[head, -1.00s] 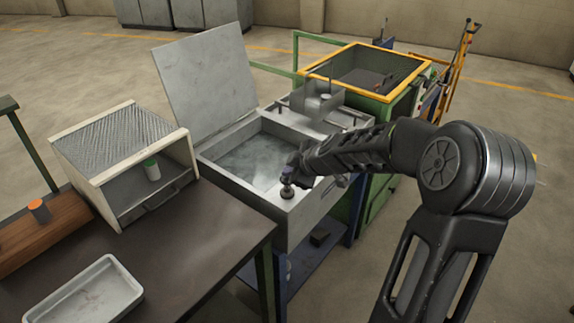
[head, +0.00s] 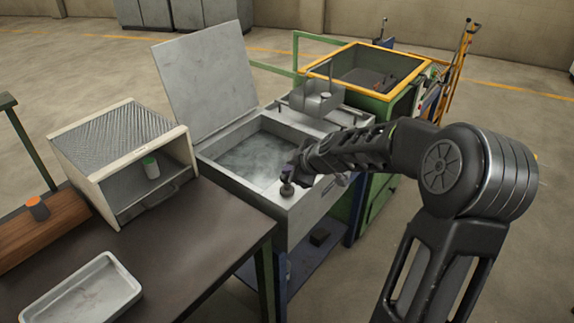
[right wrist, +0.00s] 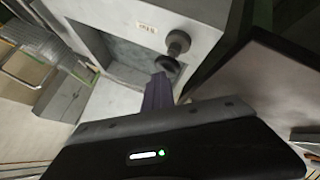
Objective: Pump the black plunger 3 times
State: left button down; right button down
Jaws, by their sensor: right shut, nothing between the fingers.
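The black plunger (head: 287,189) stands on the front rim of the open grey tank (head: 237,187). In the right wrist view the plunger's dark round knob (right wrist: 178,42) shows beyond the fingertips, with a round base below it. My right gripper (head: 293,171) is shut and empty, just above and beside the plunger in the head view. Its purplish fingers (right wrist: 159,82) point toward the plunger in the right wrist view. Whether they touch it I cannot tell. My left gripper is not in view.
A dark table (head: 205,245) at left holds a white tray (head: 130,291), a ribbed open-front box (head: 95,172) and a wooden block (head: 40,235). The tank's lid (head: 205,80) stands raised behind. A green, yellow-rimmed bin (head: 428,67) is behind right.

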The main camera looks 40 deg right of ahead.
jog(key=shift+s+f, duration=0.25)
jog(key=shift+f, duration=0.25)
jog(key=shift+r, duration=0.15)
jog(key=shift+w+r+p, duration=0.15)
jog(key=shift+r+p, duration=0.15)
jog(key=shift+r, duration=0.3)
notch_tip(320, 180, up, 5)
jog(key=p, duration=0.2)
jog(key=shift+r+p, duration=0.1)
jog(key=shift+p, duration=0.2)
jog(key=shift+w+r, duration=0.1)
dwell(1.9)
